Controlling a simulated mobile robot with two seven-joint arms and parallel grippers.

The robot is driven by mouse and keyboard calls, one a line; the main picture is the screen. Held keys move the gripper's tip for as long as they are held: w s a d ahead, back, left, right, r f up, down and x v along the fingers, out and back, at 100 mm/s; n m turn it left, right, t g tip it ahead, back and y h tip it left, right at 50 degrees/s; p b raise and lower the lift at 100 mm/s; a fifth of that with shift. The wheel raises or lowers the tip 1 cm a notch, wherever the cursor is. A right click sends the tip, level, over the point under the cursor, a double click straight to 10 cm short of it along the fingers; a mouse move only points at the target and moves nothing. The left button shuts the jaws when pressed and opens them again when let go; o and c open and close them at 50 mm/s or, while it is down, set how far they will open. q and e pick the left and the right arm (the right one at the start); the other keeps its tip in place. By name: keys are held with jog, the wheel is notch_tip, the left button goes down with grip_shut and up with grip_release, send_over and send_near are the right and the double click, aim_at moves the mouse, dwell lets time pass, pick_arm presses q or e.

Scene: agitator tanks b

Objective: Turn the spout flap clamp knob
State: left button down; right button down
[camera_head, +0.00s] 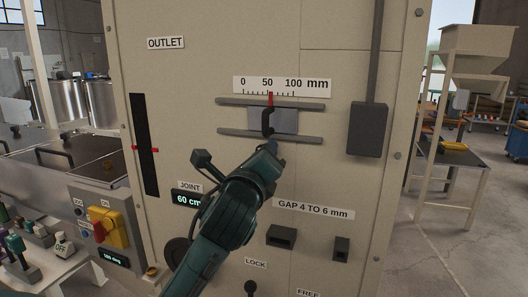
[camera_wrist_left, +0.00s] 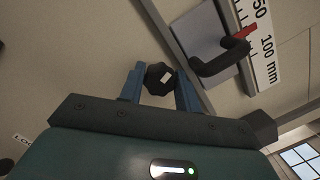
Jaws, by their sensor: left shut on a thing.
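The clamp knob (camera_wrist_left: 153,76), dark and faceted with a small pale mark, shows in the left wrist view between my left gripper's two blue fingers (camera_wrist_left: 160,88). The fingers are shut on its sides. In the head view my left gripper (camera_head: 274,148) is against the panel just below the lower rail, and it hides the knob. Above it the grey sliding flap (camera_head: 287,121) sits between two rails, with a black handle (camera_head: 267,121) and a red pointer near 50 on the scale (camera_head: 282,85). The flap also shows in the wrist view (camera_wrist_left: 203,35). My right gripper is not in view.
A dark grey box (camera_head: 368,130) with a conduit stands out from the panel at right. A "GAP 4 TO 6 mm" label (camera_head: 313,210) and two dark blocks are below. A yellow-and-red switch box (camera_head: 107,228) is at lower left.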

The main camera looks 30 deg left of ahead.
pick_arm(q)
jog(key=n+p, duration=0.2)
jog(key=n, duration=0.4)
jog(key=shift+r+g, duration=0.15)
jog(key=shift+g, duration=0.25)
jog(key=shift+f+n+y+p, duration=0.2)
jog(key=shift+n+y+p, duration=0.1)
jog(key=shift+n, duration=0.7)
jog(key=shift+r+n+g+p, duration=0.15)
jog(key=shift+n+g+p, duration=0.3)
jog(key=shift+n, duration=0.25)
jog(key=shift+n+p, duration=0.3)
jog(key=shift+n, duration=0.7)
jog(key=n, duration=0.3)
jog(key=shift+n+g, duration=0.25)
jog(key=shift+n, duration=0.45)
